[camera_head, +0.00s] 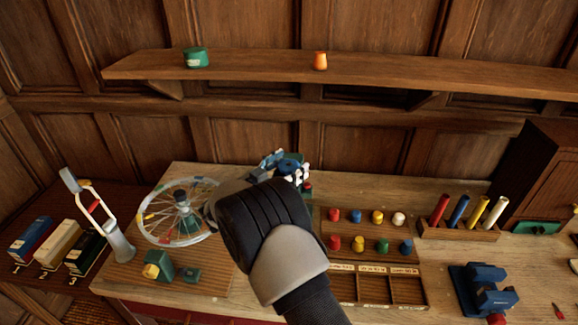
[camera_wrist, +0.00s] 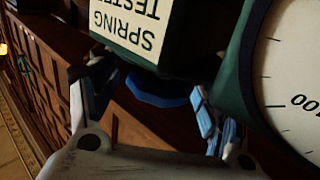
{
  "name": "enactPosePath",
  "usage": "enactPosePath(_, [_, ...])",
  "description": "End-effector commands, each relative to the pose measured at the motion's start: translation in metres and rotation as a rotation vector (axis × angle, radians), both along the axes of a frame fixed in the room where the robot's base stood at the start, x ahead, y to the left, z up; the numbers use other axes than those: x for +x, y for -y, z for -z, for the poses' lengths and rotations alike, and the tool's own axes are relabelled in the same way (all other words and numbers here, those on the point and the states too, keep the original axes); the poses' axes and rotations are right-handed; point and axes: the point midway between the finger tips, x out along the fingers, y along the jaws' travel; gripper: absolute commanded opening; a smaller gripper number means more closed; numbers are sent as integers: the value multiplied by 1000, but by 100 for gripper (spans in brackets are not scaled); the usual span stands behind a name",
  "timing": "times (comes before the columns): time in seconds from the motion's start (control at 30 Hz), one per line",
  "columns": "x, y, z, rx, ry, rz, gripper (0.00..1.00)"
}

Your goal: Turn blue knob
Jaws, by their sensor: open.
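The blue knob (camera_wrist: 158,92) shows in the wrist view as a dark blue round shape below a dark green box labelled "SPRING TESTER" (camera_wrist: 140,25). My gripper (camera_wrist: 152,108) is open, with one finger to the left of the knob and one to the right. I cannot tell whether either finger touches it. A dial with a white face (camera_wrist: 293,85) is at the right of the wrist view. In the head view, my gripper (camera_head: 283,168) is at the back middle of the bench, and my wrist hides most of the tester. A bit of blue (camera_head: 291,164) shows there between the fingers.
A spoked wheel (camera_head: 180,212) stands left of my wrist. A compartment tray (camera_head: 375,288) with several coloured pegs behind it is to the right. A rack of coloured tubes (camera_head: 458,232) and a blue vise (camera_head: 482,290) stand farther right. A shelf (camera_head: 250,68) runs above.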

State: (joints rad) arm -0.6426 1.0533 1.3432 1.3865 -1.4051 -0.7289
Motion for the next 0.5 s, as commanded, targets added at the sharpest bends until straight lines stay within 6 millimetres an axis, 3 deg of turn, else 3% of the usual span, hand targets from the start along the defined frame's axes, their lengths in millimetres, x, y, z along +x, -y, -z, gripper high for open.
enactPosePath(0.3, [-3, -3, 1, 0, -1, -1, 72])
enactPosePath(0.5, [-26, -22, 1, 0, -1, -4, 72])
